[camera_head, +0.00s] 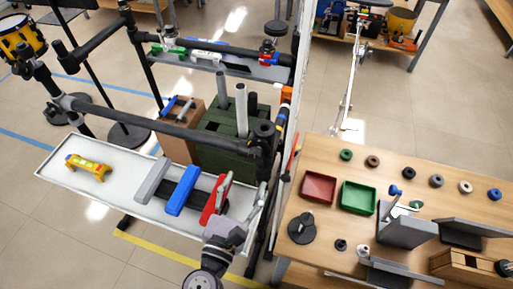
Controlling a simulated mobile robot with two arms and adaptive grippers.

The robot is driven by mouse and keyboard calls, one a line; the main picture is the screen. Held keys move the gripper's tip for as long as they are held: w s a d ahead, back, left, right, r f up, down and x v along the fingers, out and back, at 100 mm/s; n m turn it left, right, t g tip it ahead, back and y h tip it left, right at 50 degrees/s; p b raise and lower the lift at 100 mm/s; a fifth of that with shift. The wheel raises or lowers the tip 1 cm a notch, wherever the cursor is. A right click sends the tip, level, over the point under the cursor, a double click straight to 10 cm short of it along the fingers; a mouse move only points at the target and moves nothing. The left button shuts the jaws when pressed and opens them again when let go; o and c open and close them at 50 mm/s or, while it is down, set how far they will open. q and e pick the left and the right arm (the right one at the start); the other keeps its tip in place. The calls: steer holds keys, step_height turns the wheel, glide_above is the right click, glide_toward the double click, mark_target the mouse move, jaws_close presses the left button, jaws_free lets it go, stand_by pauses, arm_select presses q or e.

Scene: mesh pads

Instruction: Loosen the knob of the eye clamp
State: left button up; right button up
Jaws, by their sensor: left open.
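A black clamp-like fitting (264,137) sits at the right end of a thick dark bar (160,125), above the white shelf. I take it for the eye clamp, but it is small and I cannot tell its knob apart from the body. My left gripper (242,190) reaches up from the bottom centre. Its grey fingers are apart, below the fitting and not touching it. They overlap the right end of the shelf and a red-handled tool (212,203) in the picture. My right gripper is not in view.
The white shelf (115,195) holds a yellow tool (88,167) and grey and blue bars. A green crate (222,150) stands behind. A wooden table (320,150) with red (318,187) and green (358,198) trays is at right. Upright posts crowd the middle.

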mark_target(255, 159)
arm_select(q)
steer(key=p+x, duration=0.2)
steer(key=x, duration=0.8)
steer(key=c, duration=1.2)
